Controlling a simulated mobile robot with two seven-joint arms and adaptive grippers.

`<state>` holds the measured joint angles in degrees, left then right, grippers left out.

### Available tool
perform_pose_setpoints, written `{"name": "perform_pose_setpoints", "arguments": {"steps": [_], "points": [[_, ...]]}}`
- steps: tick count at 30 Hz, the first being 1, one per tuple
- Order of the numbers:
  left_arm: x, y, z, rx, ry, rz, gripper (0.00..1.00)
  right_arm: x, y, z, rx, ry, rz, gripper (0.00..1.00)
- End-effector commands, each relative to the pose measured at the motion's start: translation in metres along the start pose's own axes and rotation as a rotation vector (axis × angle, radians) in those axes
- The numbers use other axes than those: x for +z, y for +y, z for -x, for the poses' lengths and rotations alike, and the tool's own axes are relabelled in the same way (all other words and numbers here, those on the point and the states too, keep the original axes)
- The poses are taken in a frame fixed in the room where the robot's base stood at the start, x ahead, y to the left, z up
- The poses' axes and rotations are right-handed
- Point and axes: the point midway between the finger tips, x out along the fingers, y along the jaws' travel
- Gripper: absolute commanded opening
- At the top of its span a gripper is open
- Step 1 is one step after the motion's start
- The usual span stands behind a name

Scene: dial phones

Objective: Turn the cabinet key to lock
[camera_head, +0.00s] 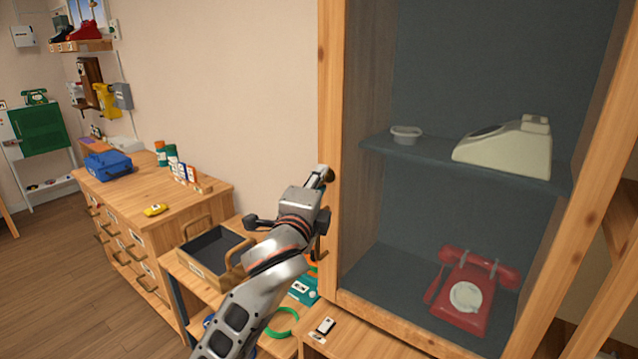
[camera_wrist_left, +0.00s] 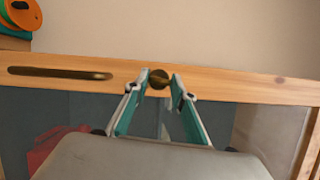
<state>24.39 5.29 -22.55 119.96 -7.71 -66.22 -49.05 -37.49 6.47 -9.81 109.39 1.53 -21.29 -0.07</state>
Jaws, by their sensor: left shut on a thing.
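The wooden cabinet (camera_head: 327,80) stands at the right of the head view, with a pale phone and a red phone behind its front. My left gripper (camera_head: 318,178) reaches the cabinet's left wooden upright. In the left wrist view my left gripper (camera_wrist_left: 164,80) has its two teal-lined fingers drawn in close around a small round dark brass key (camera_wrist_left: 158,77) on the wooden frame. The fingers are shut on it. The key's turn angle cannot be told, and in the head view the gripper largely hides it. My right gripper is not in view.
A long brass handle (camera_wrist_left: 60,73) lies on the same frame in the left wrist view. A low bench with an open drawer tray (camera_head: 212,252) and a green ring (camera_head: 283,322) lies below my left arm. A wooden chest (camera_head: 150,215) stands further left, with open floor beside it.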

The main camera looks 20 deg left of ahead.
Motion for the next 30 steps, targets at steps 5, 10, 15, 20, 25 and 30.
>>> {"name": "perform_pose_setpoints", "arguments": {"steps": [5,10,15,20,25,30], "points": [[0.0005,-0.0006,-0.0001,0.029,-0.002,0.07,0.03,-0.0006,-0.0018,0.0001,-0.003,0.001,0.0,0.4],[0.0008,-0.0007,-0.0002,0.043,-0.002,0.102,0.03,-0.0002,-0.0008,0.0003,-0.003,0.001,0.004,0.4],[0.001,-0.0006,-0.0003,0.048,-0.002,0.114,0.03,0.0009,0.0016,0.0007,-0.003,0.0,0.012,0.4],[0.001,-0.0006,-0.0003,0.048,-0.002,0.115,0.03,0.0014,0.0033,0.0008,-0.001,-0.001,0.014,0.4],[0.001,-0.0007,-0.0003,0.048,-0.002,0.115,0.27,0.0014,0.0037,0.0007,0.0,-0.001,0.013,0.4],[0.0007,-0.0008,-0.0003,0.047,-0.002,0.114,0.42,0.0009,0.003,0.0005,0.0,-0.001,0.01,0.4]]}}
